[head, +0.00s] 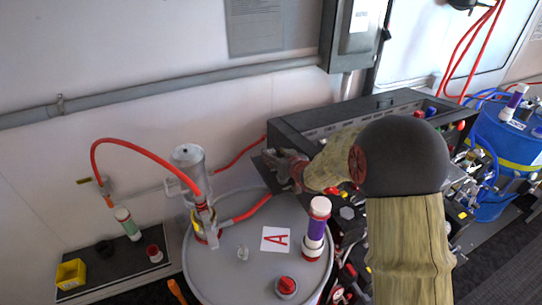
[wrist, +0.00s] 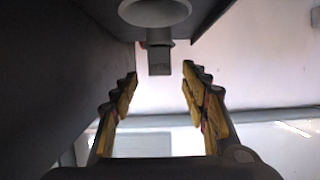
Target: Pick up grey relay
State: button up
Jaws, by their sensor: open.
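My gripper (wrist: 160,74) is open in the wrist view, with yellow-padded fingers on both sides and nothing held between them. A small dark grey block (wrist: 159,60) shows between and just beyond the fingertips, under a round grey part (wrist: 155,11). I cannot tell for sure whether this block is the grey relay, or whether the fingers touch it. In the head view my gripper (head: 285,166) is at the left end of the dark console (head: 305,122), partly hidden by my own arm. No grey relay can be made out there.
A grey drum (head: 220,270) marked A stands below my gripper, with a purple-banded cylinder (head: 316,228), a red-capped knob (head: 286,287) and a metal canister (head: 188,166) with red hoses. A blue drum (head: 497,160) stands at right. A dark shelf (head: 125,255) is at left.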

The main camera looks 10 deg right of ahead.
aim_at(273, 153)
jog(key=shift+x, duration=1.85)
jog(key=shift+f, duration=0.2)
jog(key=shift+c, duration=0.5)
grip_shut()
